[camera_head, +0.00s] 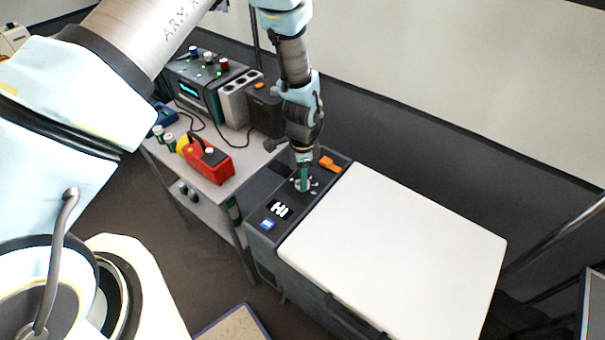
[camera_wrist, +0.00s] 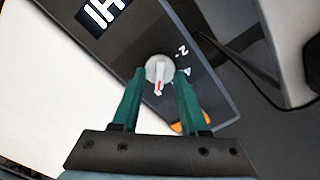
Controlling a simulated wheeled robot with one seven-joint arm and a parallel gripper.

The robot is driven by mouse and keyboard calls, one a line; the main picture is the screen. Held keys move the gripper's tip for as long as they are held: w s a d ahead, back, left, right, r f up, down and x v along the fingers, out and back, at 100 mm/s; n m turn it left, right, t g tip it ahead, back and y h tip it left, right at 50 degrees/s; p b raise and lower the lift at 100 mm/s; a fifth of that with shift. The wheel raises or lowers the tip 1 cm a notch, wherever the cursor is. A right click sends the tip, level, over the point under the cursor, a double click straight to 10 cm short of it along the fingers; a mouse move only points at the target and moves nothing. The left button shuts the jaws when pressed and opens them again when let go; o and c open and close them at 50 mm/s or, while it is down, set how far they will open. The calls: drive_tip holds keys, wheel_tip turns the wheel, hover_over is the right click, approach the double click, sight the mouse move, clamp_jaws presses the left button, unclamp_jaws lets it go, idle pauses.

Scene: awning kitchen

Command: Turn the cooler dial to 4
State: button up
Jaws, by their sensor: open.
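The cooler (camera_head: 400,245) has a white lid and a dark control panel along its left side. The dial (camera_wrist: 159,69) is a small pale round knob with a red pointer mark, on the dark panel in the wrist view. Printed marks, one reading 2, lie to its right; the others are partly hidden by a finger. My gripper (camera_wrist: 160,76) is open, with its two green fingertips on either side of the dial. I cannot tell whether they touch it. In the head view my gripper (camera_head: 304,186) points down over the panel and partly hides the dial.
The panel also holds a display (camera_head: 278,209), a blue button (camera_head: 267,225) and an orange switch (camera_head: 329,163). A side table left of the cooler carries a red device (camera_head: 209,160), a dark box (camera_head: 265,108) and a control unit with knobs (camera_head: 196,88). A dark cable runs near the panel.

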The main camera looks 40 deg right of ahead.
drive_tip(key=shift+f, duration=0.1)
drive_tip(key=shift+c, duration=0.4)
clamp_jaws()
